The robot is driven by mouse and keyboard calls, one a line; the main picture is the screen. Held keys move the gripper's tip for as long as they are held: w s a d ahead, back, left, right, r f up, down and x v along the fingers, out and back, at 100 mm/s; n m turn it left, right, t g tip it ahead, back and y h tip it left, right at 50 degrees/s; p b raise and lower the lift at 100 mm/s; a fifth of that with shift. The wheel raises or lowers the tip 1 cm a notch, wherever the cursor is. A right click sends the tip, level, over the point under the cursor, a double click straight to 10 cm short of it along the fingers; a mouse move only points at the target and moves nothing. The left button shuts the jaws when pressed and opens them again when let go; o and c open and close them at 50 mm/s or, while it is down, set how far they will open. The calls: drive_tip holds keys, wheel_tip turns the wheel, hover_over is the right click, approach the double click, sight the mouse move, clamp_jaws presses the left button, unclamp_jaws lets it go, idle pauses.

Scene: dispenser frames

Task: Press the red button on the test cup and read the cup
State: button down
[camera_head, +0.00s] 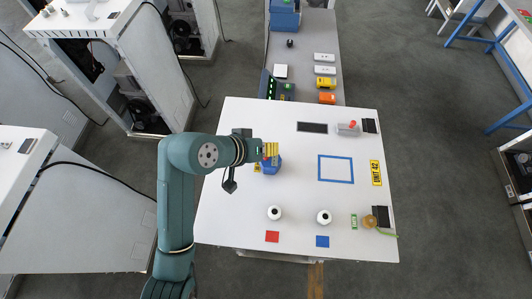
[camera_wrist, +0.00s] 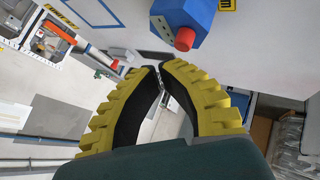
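A blue faceted block, taken as the test cup (camera_wrist: 190,15), shows at the top of the wrist view with a round red button (camera_wrist: 185,38) on its near end. In the head view the blue block (camera_head: 272,168) sits on the white table, partly hidden by my gripper. My gripper (camera_head: 270,152) is over the block's far side. In the wrist view its yellow, black-padded fingers (camera_wrist: 159,70) meet at the tips with nothing seen between them. The fingertips are near the red button, apart from it in the picture. I cannot make out any reading on the block.
The white table (camera_head: 230,220) also carries a grey box with a red top (camera_head: 347,129), a blue square outline (camera_head: 336,169), two white round items (camera_head: 275,212) (camera_head: 324,217), and red (camera_head: 272,237) and blue (camera_head: 322,241) patches. A grey bench (camera_head: 315,30) with several items adjoins the far edge.

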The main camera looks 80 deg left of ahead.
sight(269, 158)
drive_tip(key=shift+f, duration=0.1)
idle(0.7)
drive_tip(key=shift+f, duration=0.35)
drive_tip(key=shift+f+b, duration=0.3)
drive_tip(key=shift+f, duration=0.35)
idle(0.6)
drive_tip(key=shift+r, duration=0.1)
drive_tip(key=shift+r+p, duration=1)
drive_tip(key=shift+p, duration=0.1)
wheel_tip(269, 158, up, 5)
drive_tip(key=p, duration=0.5)
